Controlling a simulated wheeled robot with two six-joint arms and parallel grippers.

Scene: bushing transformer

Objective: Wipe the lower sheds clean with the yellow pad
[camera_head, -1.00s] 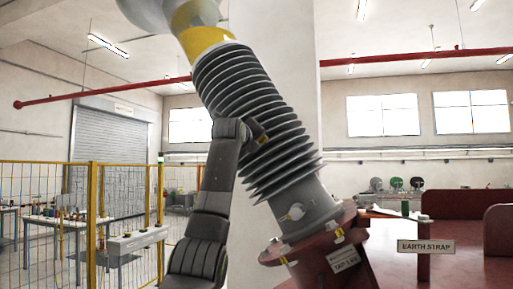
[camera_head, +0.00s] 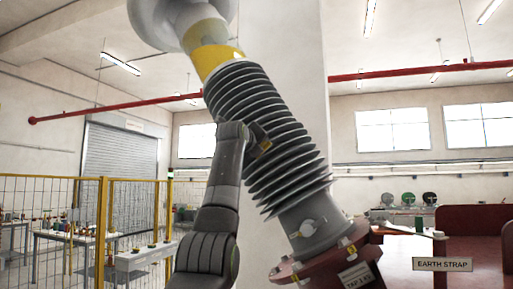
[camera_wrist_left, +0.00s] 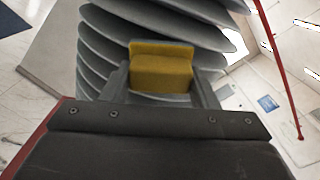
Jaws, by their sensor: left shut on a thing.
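The bushing's grey sheds (camera_head: 262,125) form a tilted ribbed column in the middle of the head view, above a grey lower body and a dark red base (camera_head: 335,265). In the left wrist view the sheds (camera_wrist_left: 105,48) fill the upper middle. My left gripper (camera_wrist_left: 160,82) is shut on the yellow pad (camera_wrist_left: 160,70), which is right in front of the sheds. Whether it touches them I cannot tell. In the head view my left gripper (camera_head: 262,140) is at the middle of the column, with the pad mostly hidden. My right gripper is not in view.
A yellow mesh fence (camera_head: 103,230) and tables stand at the left. A sign reading EARTH STRAP (camera_head: 442,264) stands at the lower right beside a small shelf (camera_head: 405,228). A pale pillar (camera_head: 290,60) rises behind the bushing.

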